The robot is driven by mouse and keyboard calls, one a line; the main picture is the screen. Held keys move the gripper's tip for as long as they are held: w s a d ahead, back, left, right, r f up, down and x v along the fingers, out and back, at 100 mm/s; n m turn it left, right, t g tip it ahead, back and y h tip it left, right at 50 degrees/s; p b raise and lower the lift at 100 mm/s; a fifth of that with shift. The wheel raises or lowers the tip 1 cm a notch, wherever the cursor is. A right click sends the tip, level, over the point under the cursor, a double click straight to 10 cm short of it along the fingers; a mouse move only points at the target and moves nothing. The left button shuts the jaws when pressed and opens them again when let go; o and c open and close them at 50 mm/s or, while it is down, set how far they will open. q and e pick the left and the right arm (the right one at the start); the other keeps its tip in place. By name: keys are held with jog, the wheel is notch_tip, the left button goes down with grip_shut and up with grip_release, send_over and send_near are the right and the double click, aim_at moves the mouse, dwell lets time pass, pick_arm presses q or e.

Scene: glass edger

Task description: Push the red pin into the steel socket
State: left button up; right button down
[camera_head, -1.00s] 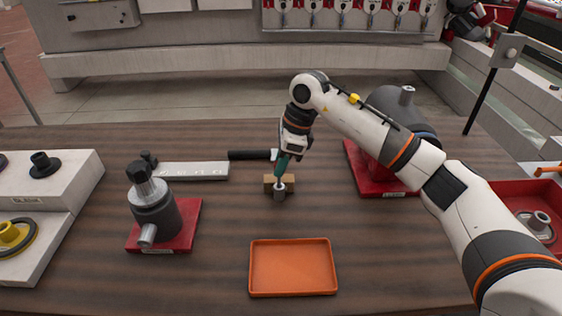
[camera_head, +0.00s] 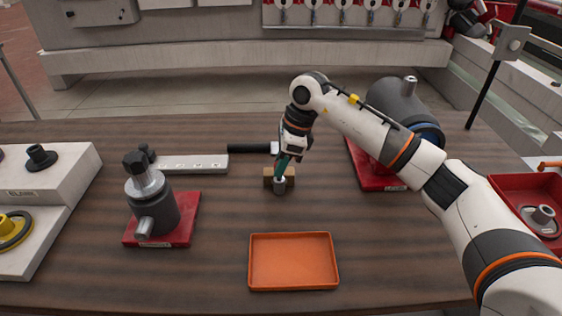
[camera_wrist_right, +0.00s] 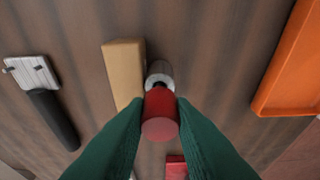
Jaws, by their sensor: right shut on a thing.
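The red pin (camera_wrist_right: 160,116) is held between the green fingers of my right gripper (camera_wrist_right: 157,125) in the right wrist view. The steel socket (camera_wrist_right: 159,72) is directly beyond the pin, and the pin's far end overlaps its mouth in the picture. I cannot tell how deep the pin sits in it. In the head view the socket (camera_head: 279,185) stands upright on the table, just below the tips of my right gripper (camera_head: 281,174). The fingers hide the pin there. My left gripper is not in view.
A wooden block (camera_wrist_right: 124,72) is beside the socket. An orange tray (camera_head: 293,262) lies nearer. A black-handled tool (camera_head: 250,149) lies behind. A grey fixture on a red base (camera_head: 187,232) stands left, and a motor-like unit (camera_head: 392,97) right.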

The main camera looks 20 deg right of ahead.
jog(key=shift+f+b, duration=0.65)
jog(key=shift+f, duration=0.25)
jog(key=c, duration=1.2)
grip_release()
jog(key=shift+o, duration=0.2)
jog(key=b+v, duration=0.1)
jog(key=v, duration=1.1)
jog(key=shift+d+r, duration=0.1)
